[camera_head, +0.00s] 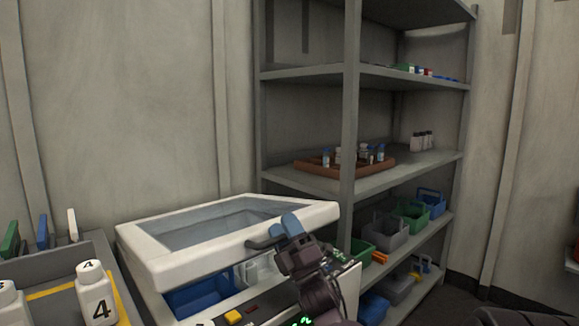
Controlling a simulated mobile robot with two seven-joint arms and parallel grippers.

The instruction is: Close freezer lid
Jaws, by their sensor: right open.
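The freezer lid (150,252) is a white frame around a grey transparent panel. It is tilted partly open above the white freezer body (345,287), with its front edge raised. Through the gap I see a blue bin (203,297) and a pale container (259,270) inside. My right gripper (276,234) is at the lid's front right edge, by the dark handle there. Its jaws are open, and I cannot tell whether they touch the lid. My left gripper is not in view.
A grey shelf rack (350,120) stands behind and right of the freezer, holding a brown tray (312,170) of bottles and several bins. At left is a grey work surface with a white bottle marked 4 (97,295). Floor at right looks dark.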

